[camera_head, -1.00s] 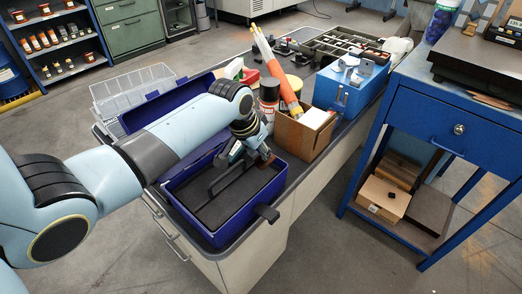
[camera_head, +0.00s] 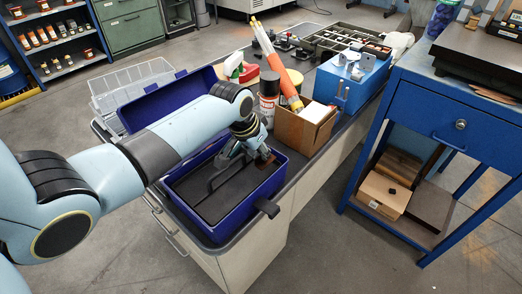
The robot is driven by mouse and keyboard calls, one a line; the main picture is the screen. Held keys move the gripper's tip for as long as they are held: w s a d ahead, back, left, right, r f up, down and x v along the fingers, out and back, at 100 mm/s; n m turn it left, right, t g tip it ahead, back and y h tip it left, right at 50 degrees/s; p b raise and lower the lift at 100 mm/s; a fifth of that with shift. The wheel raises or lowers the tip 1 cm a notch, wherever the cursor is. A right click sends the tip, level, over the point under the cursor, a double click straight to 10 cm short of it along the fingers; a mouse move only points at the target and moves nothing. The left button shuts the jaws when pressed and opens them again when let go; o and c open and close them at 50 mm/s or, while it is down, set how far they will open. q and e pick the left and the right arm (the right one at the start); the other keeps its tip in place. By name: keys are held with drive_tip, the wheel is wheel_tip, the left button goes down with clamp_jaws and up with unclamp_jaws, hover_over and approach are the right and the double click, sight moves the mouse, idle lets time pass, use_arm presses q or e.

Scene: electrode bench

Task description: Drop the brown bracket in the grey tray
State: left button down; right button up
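My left gripper (camera_head: 262,154) reaches over the right end of an open blue toolbox (camera_head: 240,222) on the bench. A small brown piece, seemingly the brown bracket (camera_head: 266,162), shows at its fingertips, and the fingers look closed on it. The piece is by the toolbox's right inner wall; I cannot tell whether it touches anything below. Inside the toolbox is a dark grey tray (camera_head: 205,203) with a raised handle (camera_head: 222,168). My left forearm hides part of the toolbox. My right gripper is not in view.
Beside the toolbox stand spray cans (camera_head: 268,92), a cardboard box (camera_head: 296,132) and a blue box (camera_head: 350,88). A clear organizer (camera_head: 132,82) lies behind my arm. A blue cabinet (camera_head: 440,115) stands at the right, with open floor between it and the bench.

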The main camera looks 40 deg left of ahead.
use_arm(q)
drive_tip(key=shift+f, duration=0.2)
drive_tip(key=c, duration=1.4)
unclamp_jaws()
drive_tip(key=v, duration=1.2)
drive_tip(key=shift+r, duration=0.1)
wheel_tip(320, 180, up, 5)
drive_tip(key=p, duration=0.6)
